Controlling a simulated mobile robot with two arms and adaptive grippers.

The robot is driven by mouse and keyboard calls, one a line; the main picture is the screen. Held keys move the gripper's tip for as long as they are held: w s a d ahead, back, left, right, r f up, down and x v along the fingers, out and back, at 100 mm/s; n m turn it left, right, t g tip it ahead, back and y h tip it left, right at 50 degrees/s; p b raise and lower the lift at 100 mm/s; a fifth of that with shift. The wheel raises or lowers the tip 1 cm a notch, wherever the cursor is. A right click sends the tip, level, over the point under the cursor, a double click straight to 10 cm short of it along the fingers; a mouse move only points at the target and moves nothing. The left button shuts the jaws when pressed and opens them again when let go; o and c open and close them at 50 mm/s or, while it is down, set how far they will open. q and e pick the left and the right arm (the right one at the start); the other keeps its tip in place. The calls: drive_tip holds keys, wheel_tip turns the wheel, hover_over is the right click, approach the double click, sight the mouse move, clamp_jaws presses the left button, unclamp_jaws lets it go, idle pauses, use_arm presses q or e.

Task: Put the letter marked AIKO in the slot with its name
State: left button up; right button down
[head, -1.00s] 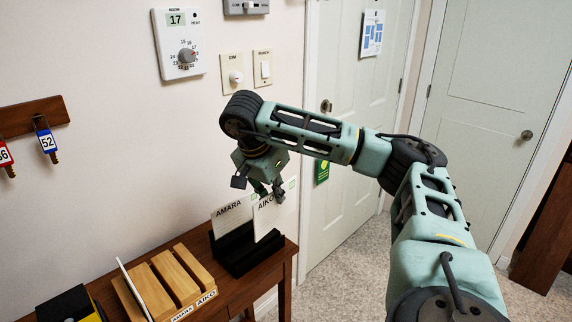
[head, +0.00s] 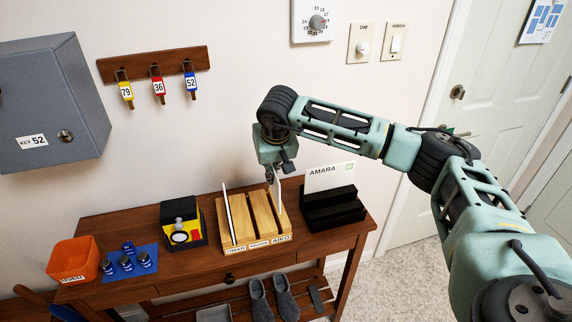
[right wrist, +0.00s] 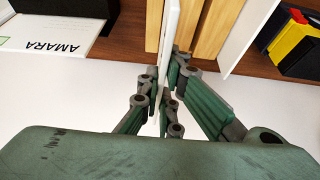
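My right gripper (head: 275,172) is shut on a thin white letter (head: 277,192), seen almost edge-on, so its name does not show now. The letter stands upright at the right side of the wooden sorter (head: 262,210), by the slot labelled AIKO (head: 281,240). I cannot tell how far its lower edge is inside the slot. The right wrist view shows the letter (right wrist: 169,38) between the fingers (right wrist: 162,88), with the sorter's wood (right wrist: 213,25) beside it. My left gripper is not in view.
Another white letter (head: 229,215) stands in the sorter's left slot. An AMARA letter (head: 330,178) stands in a black holder (head: 333,210) close on the right. A yellow and black box (head: 183,222), an orange bin (head: 73,259) and a blue mat (head: 130,263) lie left.

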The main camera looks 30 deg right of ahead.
sight(272, 191)
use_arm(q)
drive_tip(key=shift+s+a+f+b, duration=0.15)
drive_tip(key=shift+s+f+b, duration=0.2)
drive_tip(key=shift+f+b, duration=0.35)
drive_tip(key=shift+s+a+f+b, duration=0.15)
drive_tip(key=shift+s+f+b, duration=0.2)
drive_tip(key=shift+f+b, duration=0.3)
use_arm(e)
drive_tip(key=shift+a+f, duration=0.15)
drive_tip(key=shift+f, duration=2.05)
use_arm(q)
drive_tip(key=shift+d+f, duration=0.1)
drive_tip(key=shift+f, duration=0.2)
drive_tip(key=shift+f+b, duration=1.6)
drive_tip(key=shift+b, duration=0.2)
use_arm(e)
drive_tip(key=shift+f, duration=2.1)
drive_tip(key=c, duration=1.9)
unclamp_jaws()
drive_tip(key=shift+o, duration=0.2)
